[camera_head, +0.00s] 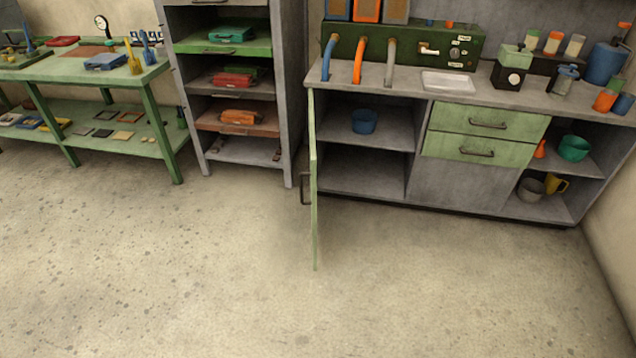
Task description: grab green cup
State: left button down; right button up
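A green cup (573,148), wide and bowl-like, stands on the upper shelf of the open compartment at the right end of the grey cabinet (462,185). An orange funnel-shaped thing (540,149) is just left of it. Neither of my grippers is in the camera_head view, and nothing covers the cup.
Below the green cup are a grey pot (530,189) and a yellow jug (557,185). A blue cup (363,121) sits in the left compartment, whose green door (314,190) stands open into the room. Shelves (238,150) and a green workbench (150,110) stand left. The floor (400,290) in front is clear.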

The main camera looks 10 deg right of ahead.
aim_at(615, 83)
jog(key=j+z, duration=0.4)
jog(key=j, duration=0.4)
jog(key=j+z, duration=0.45)
jog(key=j, duration=0.3)
jog(key=z, duration=1.25)
jog(key=i+l+z, duration=0.1)
jog(key=i+z, duration=0.35)
jog(key=i, duration=0.8)
jog(key=i+u, duration=0.1)
jog(key=i, duration=0.6)
jog(key=i+l+u, duration=0.1)
jog(key=i, duration=0.6)
jog(key=i+l+u, duration=0.2)
jog(key=i+u, duration=0.25)
jog(key=i+l+u, duration=0.4)
jog(key=i, duration=0.05)
